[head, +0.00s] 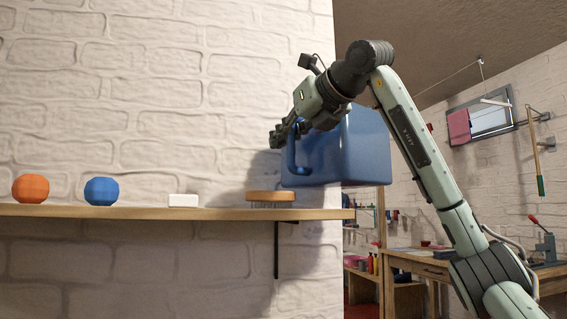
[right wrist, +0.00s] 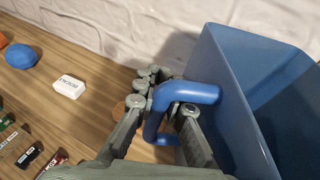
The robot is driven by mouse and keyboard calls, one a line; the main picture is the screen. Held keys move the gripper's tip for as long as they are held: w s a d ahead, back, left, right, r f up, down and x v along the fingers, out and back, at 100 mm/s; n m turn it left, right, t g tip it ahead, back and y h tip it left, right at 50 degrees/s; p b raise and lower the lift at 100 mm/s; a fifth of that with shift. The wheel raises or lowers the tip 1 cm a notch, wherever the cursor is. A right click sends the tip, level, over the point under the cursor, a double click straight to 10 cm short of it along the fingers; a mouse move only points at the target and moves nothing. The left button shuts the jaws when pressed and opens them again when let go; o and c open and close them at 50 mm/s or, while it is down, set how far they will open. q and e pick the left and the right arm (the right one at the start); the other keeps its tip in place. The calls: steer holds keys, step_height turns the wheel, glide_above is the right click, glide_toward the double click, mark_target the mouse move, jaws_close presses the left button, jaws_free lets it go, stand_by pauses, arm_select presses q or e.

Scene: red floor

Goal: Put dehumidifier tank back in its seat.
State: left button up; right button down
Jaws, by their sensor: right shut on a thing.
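The blue tank (head: 345,150) hangs in the air at the right end of the wooden shelf, above and past its edge in the head view. In the right wrist view the tank (right wrist: 225,110) fills the right side, its open top showing a dark inside. My right gripper (head: 283,136) is shut on the tank's blue handle (right wrist: 160,105), with fingers on both sides of it in the right wrist view. The tank looks roughly upright. I see no seat for the tank in either view. My left gripper is not in view.
On the wooden shelf (head: 230,213) stand an orange ball (head: 30,188), a blue ball (head: 103,191), a white block (head: 184,200) and a wooden brush (head: 270,196). Several small items lie near the shelf's edge in the right wrist view. A workbench (head: 420,265) stands behind at right.

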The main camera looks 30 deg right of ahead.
mark_target(284, 160)
steer(key=shift+s+d+f, duration=0.1)
steer(key=shift+d+f, duration=0.1)
steer(key=shift+d, duration=0.05)
step_height(284, 160, down, 4)
steer(key=shift+r+b, duration=0.25)
steer(key=shift+b, duration=0.05)
steer(key=shift+f, duration=0.25)
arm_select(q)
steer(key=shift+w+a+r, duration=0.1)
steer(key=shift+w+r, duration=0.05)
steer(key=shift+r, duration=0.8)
arm_select(e)
steer(key=c, duration=1.6)
jaws_free()
